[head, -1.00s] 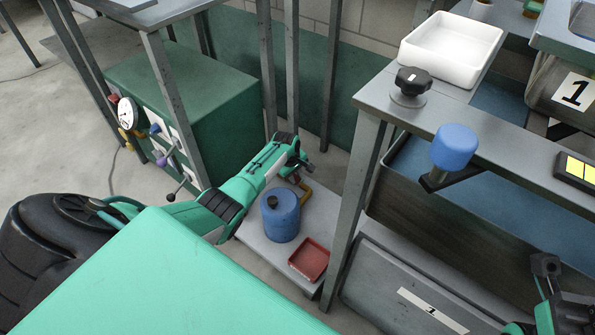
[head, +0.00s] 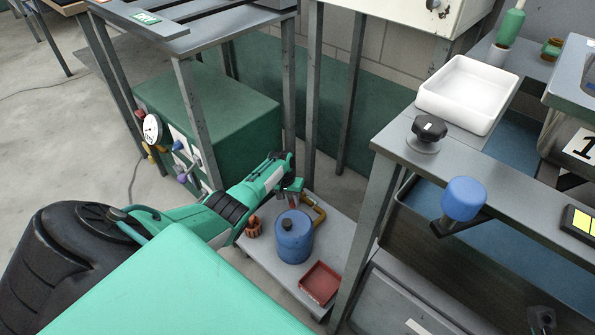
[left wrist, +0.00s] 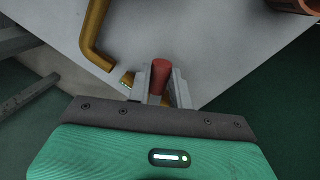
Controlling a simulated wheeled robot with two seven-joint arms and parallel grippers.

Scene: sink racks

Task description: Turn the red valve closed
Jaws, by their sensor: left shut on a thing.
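The red valve handle (left wrist: 160,72) is a short red bar, seen in the left wrist view between the two grey fingers of my left gripper (left wrist: 160,88). The fingers are shut on it. A bent brass pipe (left wrist: 94,40) is just left of it there, and the pipe also shows in the head view (head: 319,212). In the head view my left gripper (head: 291,190) is over the low grey shelf, behind the blue canister. My arm and gripper mostly hide the valve there. A dark part, probably of my right arm, shows at the lower right edge; its fingers cannot be made out.
The blue canister (head: 293,240), a red tray (head: 320,282) and a small orange-red ribbed piece (head: 254,227) are on the low shelf (head: 346,232). Table legs stand close around. A green cabinet (head: 225,115) with a gauge is behind left. A white basin (head: 468,92) is on the right bench.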

